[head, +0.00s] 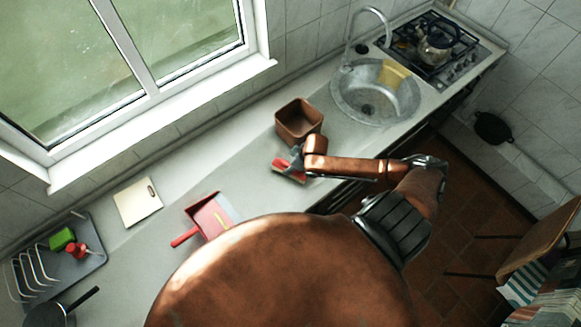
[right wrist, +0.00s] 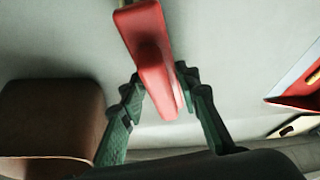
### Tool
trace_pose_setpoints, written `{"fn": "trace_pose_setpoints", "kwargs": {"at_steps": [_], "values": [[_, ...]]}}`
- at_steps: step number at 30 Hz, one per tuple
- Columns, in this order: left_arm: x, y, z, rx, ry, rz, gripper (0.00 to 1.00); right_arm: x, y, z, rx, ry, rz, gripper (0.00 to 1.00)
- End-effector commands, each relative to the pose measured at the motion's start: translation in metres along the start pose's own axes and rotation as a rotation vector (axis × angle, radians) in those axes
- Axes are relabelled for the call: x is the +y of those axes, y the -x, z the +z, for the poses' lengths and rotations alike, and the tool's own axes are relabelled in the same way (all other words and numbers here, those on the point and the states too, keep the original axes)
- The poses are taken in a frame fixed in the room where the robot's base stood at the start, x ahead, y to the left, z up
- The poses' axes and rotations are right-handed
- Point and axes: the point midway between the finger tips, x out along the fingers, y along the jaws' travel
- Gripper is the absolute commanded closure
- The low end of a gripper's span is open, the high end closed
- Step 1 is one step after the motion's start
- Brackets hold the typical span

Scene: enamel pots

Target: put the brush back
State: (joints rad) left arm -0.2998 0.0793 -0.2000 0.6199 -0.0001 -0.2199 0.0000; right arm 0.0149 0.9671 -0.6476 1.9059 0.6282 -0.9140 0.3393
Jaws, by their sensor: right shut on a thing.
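A red brush (head: 285,171) is at my right gripper (head: 295,160) over the middle of the counter. In the right wrist view the red brush (right wrist: 150,50) lies between the two green fingers of my right gripper (right wrist: 158,84), which are shut on it. Whether the brush touches the counter cannot be told. A red dustpan (head: 199,220) with a yellow strip lies on the counter to the left, apart from the brush. Part of it shows at the right edge of the right wrist view (right wrist: 290,100). My left gripper is not in view.
A brown square container (head: 298,121) stands just behind my right gripper. A white board (head: 137,202) lies left of the dustpan, and a dish rack (head: 35,275) stands at far left. The sink (head: 375,97) is to the right. The counter between brush and dustpan is clear.

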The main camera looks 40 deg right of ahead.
Motion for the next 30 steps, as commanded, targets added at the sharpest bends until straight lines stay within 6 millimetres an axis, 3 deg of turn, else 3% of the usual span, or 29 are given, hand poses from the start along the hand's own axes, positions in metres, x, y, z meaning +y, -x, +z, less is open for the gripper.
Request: {"fn": "trace_pose_setpoints", "kwargs": {"at_steps": [14, 15, 22, 30], "values": [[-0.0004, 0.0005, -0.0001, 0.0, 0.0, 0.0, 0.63, 0.0002, -0.0111, 0.004, 0.002, 0.0, 0.001, 0.94], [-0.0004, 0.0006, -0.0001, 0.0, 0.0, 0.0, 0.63, 0.0003, -0.011, 0.0042, 0.002, 0.0, 0.001, 0.68], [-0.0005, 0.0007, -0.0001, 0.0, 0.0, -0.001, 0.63, 0.0002, -0.0108, 0.0042, 0.002, 0.001, 0.001, 0.53], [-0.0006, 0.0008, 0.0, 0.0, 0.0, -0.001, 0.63, 0.0003, -0.01, 0.0038, 0.002, 0.001, 0.001, 0.53]]}}
